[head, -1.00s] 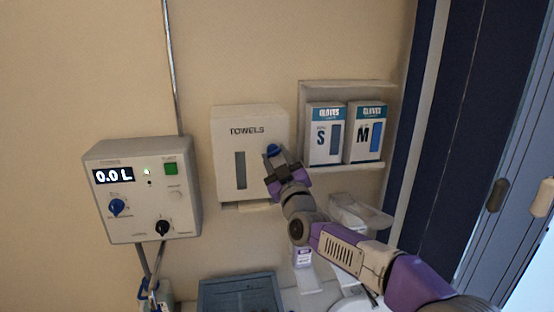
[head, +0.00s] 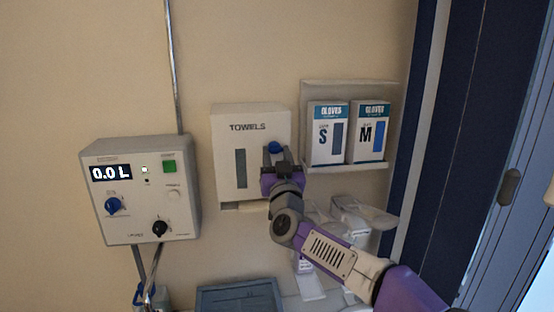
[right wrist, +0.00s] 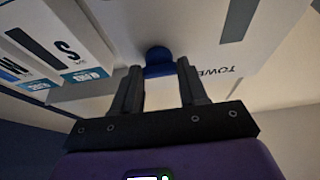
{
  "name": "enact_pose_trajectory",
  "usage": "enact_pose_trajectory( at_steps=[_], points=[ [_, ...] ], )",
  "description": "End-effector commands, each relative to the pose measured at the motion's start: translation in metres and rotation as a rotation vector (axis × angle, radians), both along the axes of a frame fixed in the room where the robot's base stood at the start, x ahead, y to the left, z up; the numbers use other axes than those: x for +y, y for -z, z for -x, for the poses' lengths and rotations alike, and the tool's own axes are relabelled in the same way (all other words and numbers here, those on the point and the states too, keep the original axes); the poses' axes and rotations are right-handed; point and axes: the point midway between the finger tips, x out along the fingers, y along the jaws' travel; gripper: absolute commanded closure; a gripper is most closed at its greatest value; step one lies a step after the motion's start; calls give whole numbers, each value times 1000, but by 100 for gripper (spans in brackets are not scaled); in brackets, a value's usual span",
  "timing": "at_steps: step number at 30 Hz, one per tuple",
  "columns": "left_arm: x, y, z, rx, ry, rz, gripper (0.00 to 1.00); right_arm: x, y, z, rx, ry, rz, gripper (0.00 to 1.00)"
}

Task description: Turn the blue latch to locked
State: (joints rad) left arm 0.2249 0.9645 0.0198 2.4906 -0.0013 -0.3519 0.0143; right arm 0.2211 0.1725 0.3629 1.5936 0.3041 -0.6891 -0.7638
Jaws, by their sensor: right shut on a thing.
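The blue latch (head: 274,147) is on the right side of the front of the white towel dispenser (head: 224,150). My right gripper (head: 275,154) is at the latch and shut on it. In the right wrist view the blue latch (right wrist: 158,62) shows between the tips of the two dark fingers (right wrist: 159,68). The fingers cover part of the latch in the head view, and I cannot tell its exact angle. My left gripper is not in view.
A control box (head: 150,190) with a blue knob (head: 113,206) and a black knob (head: 160,227) hangs to the left. Glove boxes (head: 348,132) stand on a shelf close right of the dispenser. A blue-grey bin (head: 240,295) is below.

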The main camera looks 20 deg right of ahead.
Motion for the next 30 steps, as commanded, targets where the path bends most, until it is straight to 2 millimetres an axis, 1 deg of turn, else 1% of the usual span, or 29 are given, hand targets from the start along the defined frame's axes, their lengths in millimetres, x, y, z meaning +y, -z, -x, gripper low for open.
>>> enact_pose_trajectory(
  at_steps=[3, 4, 6, 9, 17, 20, 23, 30],
  points=[
    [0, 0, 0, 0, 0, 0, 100, 0, 0, 0, -1, -1, -3, 88],
    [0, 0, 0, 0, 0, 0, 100, 0, 0, 0, 0, -1, -2, 56],
    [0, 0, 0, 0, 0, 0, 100, 0, 0, 0, 0, -1, -2, 45],
    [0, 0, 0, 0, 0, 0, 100, 0, 0, 0, 0, 0, -1, 32],
    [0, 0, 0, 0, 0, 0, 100, 0, 0, 1, 0, -1, 0, 32],
    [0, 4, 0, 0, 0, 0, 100, 2, 3, 6, -2, -1, 2, 32],
    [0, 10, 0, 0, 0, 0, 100, 5, 8, 17, -2, -1, 2, 32],
    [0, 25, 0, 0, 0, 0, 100, 14, 24, 52, -2, -1, 2, 32]
  ],
)
